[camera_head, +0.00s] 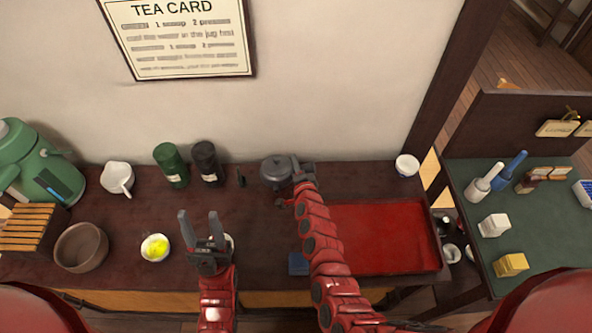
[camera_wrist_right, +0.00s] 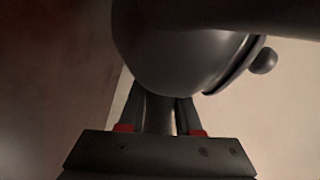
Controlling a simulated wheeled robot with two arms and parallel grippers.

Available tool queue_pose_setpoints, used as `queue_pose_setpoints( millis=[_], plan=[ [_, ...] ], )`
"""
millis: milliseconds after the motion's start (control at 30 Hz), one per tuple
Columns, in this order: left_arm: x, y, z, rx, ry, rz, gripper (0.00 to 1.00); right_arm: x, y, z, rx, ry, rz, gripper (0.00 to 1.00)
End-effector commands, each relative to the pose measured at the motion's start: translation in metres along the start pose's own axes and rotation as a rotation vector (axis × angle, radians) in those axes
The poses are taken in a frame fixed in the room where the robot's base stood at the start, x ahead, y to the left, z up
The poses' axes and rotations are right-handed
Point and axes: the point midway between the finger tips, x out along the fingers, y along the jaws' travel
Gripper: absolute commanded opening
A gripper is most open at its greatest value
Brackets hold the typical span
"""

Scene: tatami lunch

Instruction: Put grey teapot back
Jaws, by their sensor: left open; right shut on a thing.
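The grey teapot (camera_head: 275,172) stands at the back of the dark counter, near the wall, right of the black canister. In the right wrist view the teapot's round body (camera_wrist_right: 185,50) fills the top, with its lid knob at the right. My right gripper (camera_head: 302,172) is at the teapot's right side, shut on it; the wrist view shows the fingers (camera_wrist_right: 160,115) closed around a narrow grey part, likely its handle. I cannot tell whether the teapot touches the counter. My left gripper (camera_head: 202,228) is open and empty above the counter's front, partly hiding a small pale cup (camera_head: 230,240).
A green canister (camera_head: 171,165) and a black canister (camera_head: 207,163) stand left of the teapot. A red tray (camera_head: 385,240) lies to the right, partly under my right arm. A white bowl (camera_head: 407,165) is at the back right. A bowl of yellow powder (camera_head: 155,247) is at the front left.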

Motion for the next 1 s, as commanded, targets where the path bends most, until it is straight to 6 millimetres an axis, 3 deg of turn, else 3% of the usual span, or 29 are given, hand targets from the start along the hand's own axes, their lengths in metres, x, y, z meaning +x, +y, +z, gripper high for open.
queue_pose_setpoints(
  millis=[200,667,700,733,767,1000],
  plan=[
    [-0.002,0.000,0.000,0.000,0.000,0.000,0.50,0.007,0.028,0.011,-0.005,-0.007,0.002,0.00],
    [-0.007,0.000,0.001,0.000,0.000,0.000,0.50,0.010,0.034,0.010,0.000,0.000,-0.003,0.00],
    [-0.006,0.000,0.001,0.000,0.000,0.000,0.50,0.009,0.034,0.010,0.000,-0.001,-0.002,0.36],
    [-0.006,0.000,0.001,0.000,0.000,0.000,0.50,0.009,0.033,0.010,0.000,-0.001,-0.002,0.42],
    [-0.006,0.000,0.001,0.000,0.000,0.000,0.50,0.009,0.033,0.010,0.000,-0.001,-0.002,0.45],
    [-0.006,0.000,0.001,0.000,0.000,0.000,0.50,0.009,0.034,0.010,-0.001,-0.001,-0.001,0.45]
  ],
)
